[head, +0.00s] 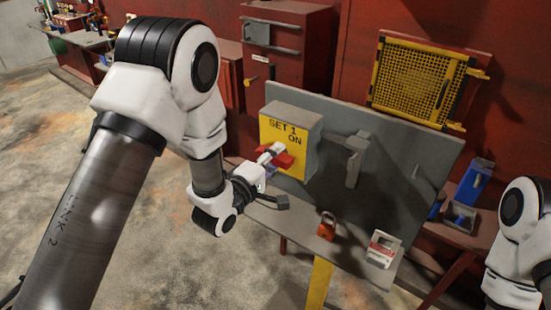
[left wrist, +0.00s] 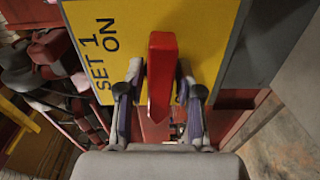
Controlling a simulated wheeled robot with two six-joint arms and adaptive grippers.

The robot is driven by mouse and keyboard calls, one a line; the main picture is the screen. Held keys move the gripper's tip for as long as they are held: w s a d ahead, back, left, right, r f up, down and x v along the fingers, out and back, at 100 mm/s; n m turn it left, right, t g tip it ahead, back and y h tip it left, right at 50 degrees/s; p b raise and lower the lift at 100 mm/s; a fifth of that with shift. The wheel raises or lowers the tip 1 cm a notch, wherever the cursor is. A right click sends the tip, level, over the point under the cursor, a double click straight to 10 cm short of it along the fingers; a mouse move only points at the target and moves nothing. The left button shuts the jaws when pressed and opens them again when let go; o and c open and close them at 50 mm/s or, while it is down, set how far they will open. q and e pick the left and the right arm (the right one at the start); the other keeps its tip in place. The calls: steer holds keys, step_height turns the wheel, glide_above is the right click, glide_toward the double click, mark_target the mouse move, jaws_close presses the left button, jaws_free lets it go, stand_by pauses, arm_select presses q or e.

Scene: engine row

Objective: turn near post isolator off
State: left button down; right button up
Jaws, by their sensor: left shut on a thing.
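The isolator (head: 308,150) is a grey box with a yellow face marked "SET 1 ON", mounted on an upright grey panel. Its red handle (head: 286,160) lies roughly along the line of the lettering. The handle (left wrist: 162,70) also shows in the left wrist view, between the two fingers, in front of the yellow face (left wrist: 205,35). My left gripper (head: 268,157) is at the box's face and shut on the red handle, hiding part of it. My right arm shows at the right edge of the head view, but its gripper is out of frame.
A red padlock (head: 326,228) and a white-and-red tag (head: 382,250) are on the grey ledge below the panel. A grey bracket (head: 354,158) stands out from the panel right of the isolator. A yellow mesh guard (head: 415,82) is behind. Open floor lies left.

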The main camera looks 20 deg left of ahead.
arm_select(q)
steer(key=shift+n, duration=0.3)
steer(key=c, duration=1)
jaws_free()
steer(key=shift+a, duration=0.1)
steer(key=shift+s, duration=0.1)
steer(key=v, duration=0.7)
steer(key=shift+s, duration=0.1)
